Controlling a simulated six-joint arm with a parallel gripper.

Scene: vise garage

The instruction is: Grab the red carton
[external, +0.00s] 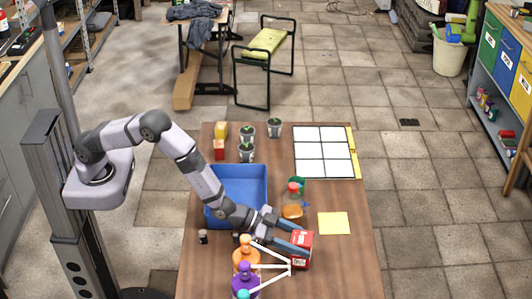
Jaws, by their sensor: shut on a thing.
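The red carton (302,241) with a white label is on the right side of the wooden table, near the front. My gripper (294,242) reaches it from the left, its fingers shut on the carton. The carton looks upright. Whether it touches the table cannot be told from this view.
A blue bin (245,182) stands behind my forearm. A bottle with a red cap (292,205) is just behind the gripper. Orange (246,257) and purple (244,281) bottles stand front left. A yellow sheet (334,223) lies to the right. A white grid board (323,152) lies at the back.

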